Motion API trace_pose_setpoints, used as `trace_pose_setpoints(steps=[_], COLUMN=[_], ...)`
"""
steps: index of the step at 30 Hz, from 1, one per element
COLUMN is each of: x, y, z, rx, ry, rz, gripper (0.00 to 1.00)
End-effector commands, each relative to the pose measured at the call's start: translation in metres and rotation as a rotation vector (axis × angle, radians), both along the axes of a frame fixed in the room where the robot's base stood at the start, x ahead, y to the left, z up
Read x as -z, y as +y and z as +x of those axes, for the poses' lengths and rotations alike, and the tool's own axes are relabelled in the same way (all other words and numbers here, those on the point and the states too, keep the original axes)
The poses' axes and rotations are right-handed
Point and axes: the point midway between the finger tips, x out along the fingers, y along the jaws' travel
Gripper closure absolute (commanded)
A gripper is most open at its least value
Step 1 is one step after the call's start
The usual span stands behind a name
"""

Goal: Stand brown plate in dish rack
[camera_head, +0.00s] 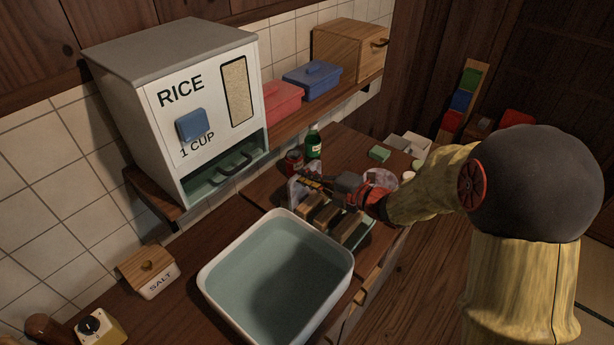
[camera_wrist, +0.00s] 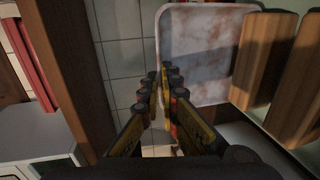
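A pale, square plate with rounded corners and brown mottling (camera_wrist: 207,50) is upright beside brown wooden blocks (camera_wrist: 257,60) in the wrist view. In the head view, a pale shape (camera_head: 297,193), likely the same plate, shows at the left end of the dish rack (camera_head: 343,228), partly behind my gripper. My gripper (camera_wrist: 160,78) points past the plate's left edge. Its fingertips are close together, with a narrow gap showing background between them. One finger overlaps the plate's edge; I see nothing clamped. In the head view my gripper (camera_head: 310,181) is just above the rack's blocks.
A white basin (camera_head: 215,272) stands in front of the rack. A rice dispenser (camera_head: 170,110) and a shelf with red (camera_head: 281,100) and blue (camera_head: 312,79) boxes rise behind. A green bottle (camera_head: 314,145) and red can (camera_head: 294,160) stand close behind my gripper. A salt box (camera_head: 148,270) is left.

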Motion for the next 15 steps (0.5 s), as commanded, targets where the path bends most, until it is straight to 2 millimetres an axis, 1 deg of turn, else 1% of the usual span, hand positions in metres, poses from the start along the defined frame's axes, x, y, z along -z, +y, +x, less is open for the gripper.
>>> trace_pose_setpoints(steps=[15], x=[0.0068], y=[0.0000], z=[0.0001], rx=[0.000], ry=[-0.001], rz=[0.000], gripper=[1.00])
